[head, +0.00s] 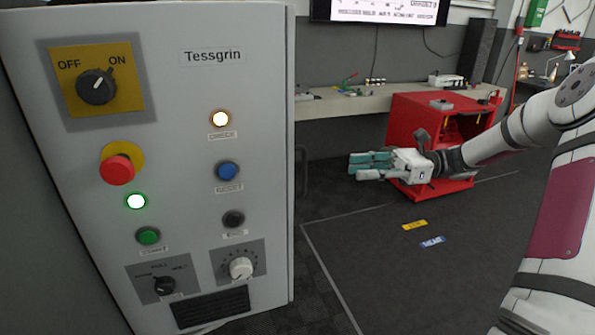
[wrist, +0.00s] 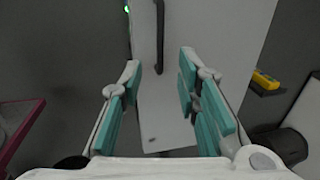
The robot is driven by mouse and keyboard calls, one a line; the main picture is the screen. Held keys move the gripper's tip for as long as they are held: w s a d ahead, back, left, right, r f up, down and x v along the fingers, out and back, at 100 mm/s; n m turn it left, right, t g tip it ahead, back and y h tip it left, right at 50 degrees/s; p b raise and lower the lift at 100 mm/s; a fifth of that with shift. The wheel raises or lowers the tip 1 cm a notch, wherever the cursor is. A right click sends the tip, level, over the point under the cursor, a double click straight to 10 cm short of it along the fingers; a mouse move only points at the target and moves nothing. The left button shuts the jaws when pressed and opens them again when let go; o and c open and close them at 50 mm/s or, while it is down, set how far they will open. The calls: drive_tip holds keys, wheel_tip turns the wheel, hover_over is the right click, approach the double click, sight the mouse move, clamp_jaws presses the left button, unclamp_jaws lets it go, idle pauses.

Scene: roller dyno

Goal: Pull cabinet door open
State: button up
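The cabinet (head: 165,225) is a tall light-grey box filling the left of the head view, with a control panel facing me. A dark vertical handle (head: 303,172) stands out at its right edge. In the wrist view, the pale cabinet door (wrist: 205,35) lies ahead, with the black bar handle (wrist: 160,35) upright near its upper middle. My gripper (head: 352,166) points left toward the handle, a gap apart from it. In the wrist view, its teal-padded fingers (wrist: 160,68) are spread and empty, and the handle lines up between them. The handle's upper end is cut off there.
A red open-fronted cabinet (head: 400,130) stands behind my gripper, near a long workbench (head: 350,103) along the wall. The marked dark floor (head: 390,265) in front is clear. A yellow object (wrist: 265,80) shows at the right of the wrist view.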

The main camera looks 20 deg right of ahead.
sight(303, 192)
drive_tip(key=w+a+p, duration=0.1)
drive_tip(key=a, duration=0.8)
drive_tip(key=w+a+p, duration=0.1)
drive_tip(key=a, duration=0.3)
drive_tip(key=shift+w+a+p, duration=0.15)
drive_tip(key=shift+w+p, duration=0.15)
drive_tip(key=shift+p, duration=0.05)
clamp_jaws()
